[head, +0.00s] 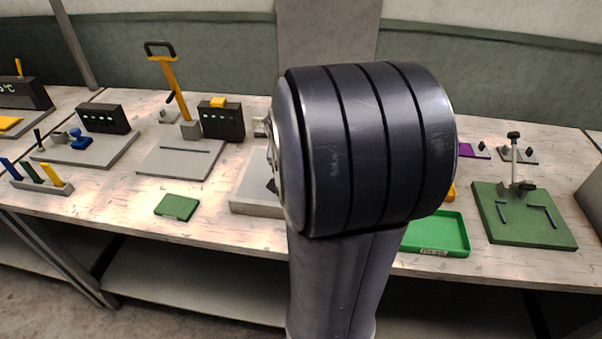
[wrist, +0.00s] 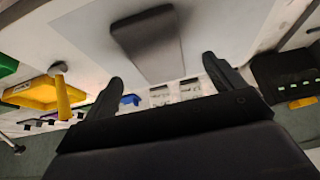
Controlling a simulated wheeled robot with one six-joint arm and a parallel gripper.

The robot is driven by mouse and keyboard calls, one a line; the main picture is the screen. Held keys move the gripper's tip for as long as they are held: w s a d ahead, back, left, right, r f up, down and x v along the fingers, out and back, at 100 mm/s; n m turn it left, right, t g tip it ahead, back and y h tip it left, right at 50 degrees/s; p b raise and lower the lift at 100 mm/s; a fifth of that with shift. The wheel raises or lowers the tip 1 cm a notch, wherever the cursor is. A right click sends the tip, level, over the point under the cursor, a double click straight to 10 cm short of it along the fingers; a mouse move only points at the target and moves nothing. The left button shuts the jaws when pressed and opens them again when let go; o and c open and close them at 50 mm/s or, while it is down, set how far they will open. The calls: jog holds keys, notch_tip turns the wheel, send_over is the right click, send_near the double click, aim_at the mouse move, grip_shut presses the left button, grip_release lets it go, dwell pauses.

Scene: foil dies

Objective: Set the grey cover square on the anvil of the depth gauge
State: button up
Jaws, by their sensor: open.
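My gripper (wrist: 162,68) shows in the wrist view with its two dark fingers apart and nothing between them. Beyond the fingertips a dark grey flat block with rounded edges (wrist: 147,45) lies on a pale grey plate (wrist: 85,28); I cannot tell whether it is the cover. In the head view my arm hides the gripper and most of a pale grey base (head: 256,208), with a small dark piece at its visible edge. A green plate with a small upright stand (head: 515,170) is at right; I cannot tell for certain which fixture is the depth gauge or its anvil.
A green tray (head: 437,236) lies right of my arm. A green block (head: 177,207) lies near the front edge. A yellow-handled press (head: 170,85) and a black display box (head: 222,121) stand at left. The wrist view shows a yellow tray (wrist: 32,94) and a black box (wrist: 284,77).

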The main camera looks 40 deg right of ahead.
jog(key=shift+x, duration=2.05)
jog(key=shift+s+d, duration=0.1)
jog(key=shift+d, duration=0.05)
jog(key=shift+c, duration=0.3)
jog(key=c, duration=1.1)
